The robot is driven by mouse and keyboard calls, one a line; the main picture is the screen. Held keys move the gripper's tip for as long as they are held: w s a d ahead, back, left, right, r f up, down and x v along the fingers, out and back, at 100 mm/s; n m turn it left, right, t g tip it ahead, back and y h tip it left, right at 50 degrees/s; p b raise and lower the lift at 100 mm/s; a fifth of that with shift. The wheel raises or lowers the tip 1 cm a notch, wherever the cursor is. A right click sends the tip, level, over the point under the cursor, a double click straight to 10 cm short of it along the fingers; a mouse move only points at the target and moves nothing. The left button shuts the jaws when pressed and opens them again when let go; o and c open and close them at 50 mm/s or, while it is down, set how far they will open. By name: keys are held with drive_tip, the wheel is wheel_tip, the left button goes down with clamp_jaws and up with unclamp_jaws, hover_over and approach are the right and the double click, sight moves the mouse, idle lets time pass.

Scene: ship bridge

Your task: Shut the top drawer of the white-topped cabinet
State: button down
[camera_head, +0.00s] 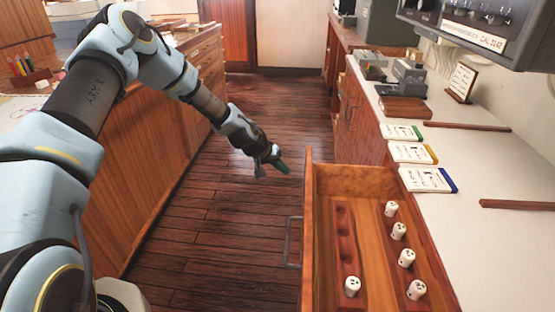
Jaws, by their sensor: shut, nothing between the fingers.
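The white-topped cabinet (470,165) runs along the right side. Its top drawer (309,225) stands pulled out toward the aisle, showing a wooden inside with several small white cylinders (397,230) in it. A metal bar handle (292,243) is on the drawer's front face, at its left in the picture. My gripper (274,168) is shut and empty over the aisle. In the picture it is left of the drawer's far front corner and appears apart from it.
Booklets (412,152), a grey device (408,76) and a framed card (462,81) stand on the white top. A grey console (470,30) overhangs it. A wooden cabinet (160,150) lines the left. The dark plank floor (225,225) between is clear.

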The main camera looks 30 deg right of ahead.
drive_tip(key=s+d+p, duration=0.1)
drive_tip(key=d, duration=0.1)
drive_tip(key=s+d+f+p, duration=0.1)
drive_tip(key=shift+s+d, duration=0.2)
drive_tip(key=shift+d, duration=0.2)
